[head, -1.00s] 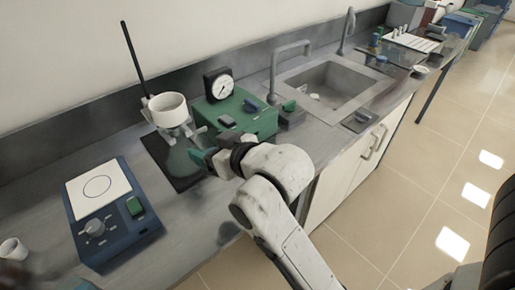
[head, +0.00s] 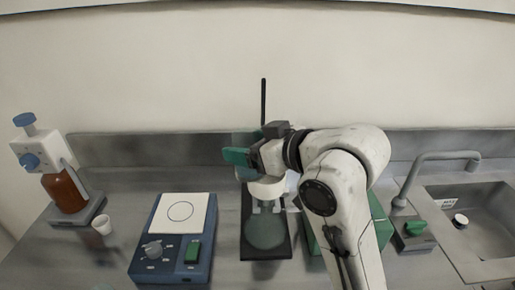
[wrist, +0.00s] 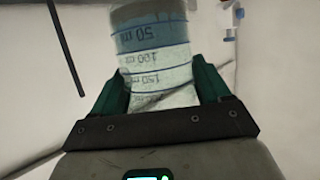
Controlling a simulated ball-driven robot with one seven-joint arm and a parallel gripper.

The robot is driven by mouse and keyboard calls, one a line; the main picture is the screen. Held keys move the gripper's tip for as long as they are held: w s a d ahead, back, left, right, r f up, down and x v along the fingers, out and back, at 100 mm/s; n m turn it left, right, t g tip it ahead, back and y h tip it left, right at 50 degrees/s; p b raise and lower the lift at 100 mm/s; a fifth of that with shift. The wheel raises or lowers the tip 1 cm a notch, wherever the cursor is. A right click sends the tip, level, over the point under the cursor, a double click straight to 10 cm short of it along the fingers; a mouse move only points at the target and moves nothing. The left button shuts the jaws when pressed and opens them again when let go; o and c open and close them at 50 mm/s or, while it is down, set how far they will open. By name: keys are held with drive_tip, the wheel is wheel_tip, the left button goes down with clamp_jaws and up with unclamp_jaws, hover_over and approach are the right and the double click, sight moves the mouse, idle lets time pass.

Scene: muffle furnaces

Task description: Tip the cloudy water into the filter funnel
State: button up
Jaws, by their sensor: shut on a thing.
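The white filter funnel (head: 268,189) sits on a clear flask (head: 266,232) on a black stand base. My gripper (head: 247,150) is above and slightly left of the funnel in the head view. It is shut on a clear beaker (head: 243,139), partly hidden behind the fingers. In the wrist view the beaker (wrist: 152,50) lies between the green fingers, its blue volume marks upside down. A grey-brown band shows at its far end; I cannot tell the liquid level or whether any is flowing. The beaker's exact tilt is unclear.
The black stand rod (head: 263,103) rises close behind the gripper. A green box (head: 382,222), partly behind my arm, and a sink (head: 478,225) are right.

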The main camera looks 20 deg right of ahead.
drive_tip(key=shift+f+b, duration=1.55)
drive_tip(key=shift+f, duration=0.2)
drive_tip(key=shift+r+m+p, duration=0.35)
drive_tip(key=shift+m+p, duration=0.05)
drive_tip(key=shift+p, duration=0.4)
drive_tip(key=shift+f, duration=0.15)
drive_tip(key=shift+s+a+r+m+g+y+p, duration=0.1)
drive_tip(key=shift+m+g+y+p, duration=0.2)
drive_tip(key=shift+p, duration=0.65)
drive_tip(key=shift+s+d+r+m+g+y+p, duration=0.15)
drive_tip(key=shift+m+g+p, duration=0.15)
drive_tip(key=shift+p, duration=0.6)
drive_tip(key=shift+w+a+r+m+g+y+p, duration=0.15)
drive_tip(key=shift+m+p, duration=0.25)
drive_tip(key=shift+p, duration=0.55)
drive_tip(key=shift+f+m+g+y+p, duration=0.1)
drive_tip(key=shift+m+g+y+p, duration=0.4)
drive_tip(key=shift+p, duration=1.25)
idle(0.8)
